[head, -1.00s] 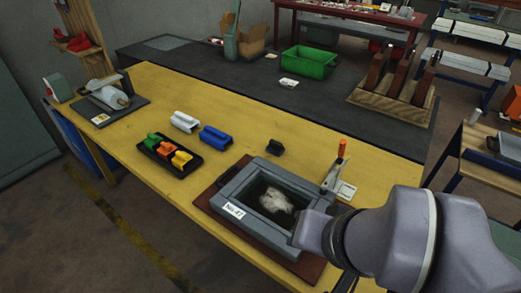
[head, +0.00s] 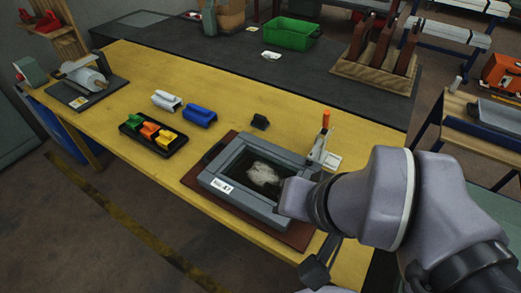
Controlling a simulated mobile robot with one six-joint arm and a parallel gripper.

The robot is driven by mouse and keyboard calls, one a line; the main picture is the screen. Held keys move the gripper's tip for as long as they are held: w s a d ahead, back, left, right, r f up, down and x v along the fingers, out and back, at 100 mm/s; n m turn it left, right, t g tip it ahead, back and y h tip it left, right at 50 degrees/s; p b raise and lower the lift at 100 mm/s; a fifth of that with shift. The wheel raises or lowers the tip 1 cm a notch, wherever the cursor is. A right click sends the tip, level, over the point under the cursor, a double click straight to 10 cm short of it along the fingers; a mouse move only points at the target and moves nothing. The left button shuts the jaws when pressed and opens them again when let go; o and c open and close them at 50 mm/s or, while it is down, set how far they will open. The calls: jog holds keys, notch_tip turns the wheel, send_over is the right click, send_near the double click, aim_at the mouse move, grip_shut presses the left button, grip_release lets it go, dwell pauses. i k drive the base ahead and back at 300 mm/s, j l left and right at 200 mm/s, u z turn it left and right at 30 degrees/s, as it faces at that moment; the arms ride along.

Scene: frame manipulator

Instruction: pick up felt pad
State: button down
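I cannot say for sure which thing is the felt pad. A small dark block (head: 260,121) lies on the yellow table behind the grey open frame (head: 237,203), apart from it. A crumpled whitish piece (head: 262,174) lies inside the frame, on its dark floor. The frame has a white label and rests on a dark red board (head: 299,235). My arm comes in from the lower right, and its grey end overlaps the frame's right side in the picture.
Left of the frame are a black tray (head: 176,146) with coloured pieces, a blue block (head: 200,117) and a white block (head: 168,101). An orange-topped upright fixture (head: 320,144) stands at the frame's back right corner. The yellow table is clear at front left.

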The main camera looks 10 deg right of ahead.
aim_at(260, 122)
jog(key=i+j, duration=0.15)
jog(key=j, duration=0.2)
jog(key=i+j, duration=0.15)
jog(key=j, duration=0.25)
jog(key=i+j, duration=0.15)
jog(key=j, duration=0.2)
jog(key=i+j, duration=0.15)
jog(key=j, duration=0.2)
jog(key=i+j, duration=0.15)
jog(key=j, duration=0.2)
jog(key=i+j, duration=0.1)
jog(key=i, duration=0.45)
